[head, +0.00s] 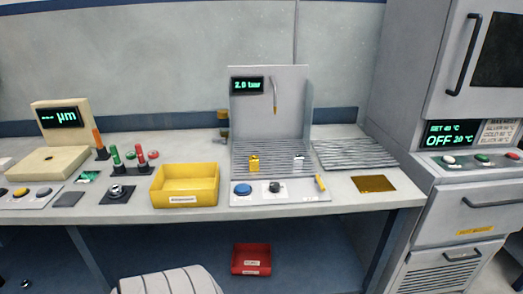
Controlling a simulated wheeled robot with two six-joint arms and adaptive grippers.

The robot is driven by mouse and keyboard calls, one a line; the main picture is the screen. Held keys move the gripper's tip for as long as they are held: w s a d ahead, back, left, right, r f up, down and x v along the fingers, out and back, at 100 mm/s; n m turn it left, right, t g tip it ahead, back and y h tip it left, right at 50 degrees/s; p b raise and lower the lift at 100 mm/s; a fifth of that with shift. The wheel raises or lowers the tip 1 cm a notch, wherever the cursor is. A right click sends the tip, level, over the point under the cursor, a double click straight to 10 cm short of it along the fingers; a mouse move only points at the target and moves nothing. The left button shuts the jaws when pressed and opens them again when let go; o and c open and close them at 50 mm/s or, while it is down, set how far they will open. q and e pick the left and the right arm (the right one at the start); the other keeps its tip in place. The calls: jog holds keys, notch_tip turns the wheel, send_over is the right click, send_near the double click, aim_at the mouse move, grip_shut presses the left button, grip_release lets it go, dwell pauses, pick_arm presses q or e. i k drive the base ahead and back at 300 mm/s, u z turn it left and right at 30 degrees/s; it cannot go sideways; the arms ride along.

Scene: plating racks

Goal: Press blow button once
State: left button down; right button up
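A grey blow station stands on the bench, with a back wall (295,120), a display (247,85) reading about 2.0 bar and a thin nozzle (274,96). On its front panel (300,197) are a large blue button (242,188) and a black knob (275,187). The blue button looks like the blow button; its label is too small to read. Nothing touches it. A gold piece (254,163) and a silver piece (299,161) are at the station's ribbed grate (272,171). Neither of my grippers shows in the head view.
A yellow bin (184,185) stands just left of the panel. A small yellow upright piece (320,183) is at its right end. A ribbed rack (354,154) and gold plate (374,184) lie right. A grey oven cabinet (460,200) stands far right. A red bin (251,259) is below.

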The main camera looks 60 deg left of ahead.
aim_at(241, 188)
jog(key=u, duration=0.65)
jog(key=i, duration=0.95)
jog(key=u, duration=0.9)
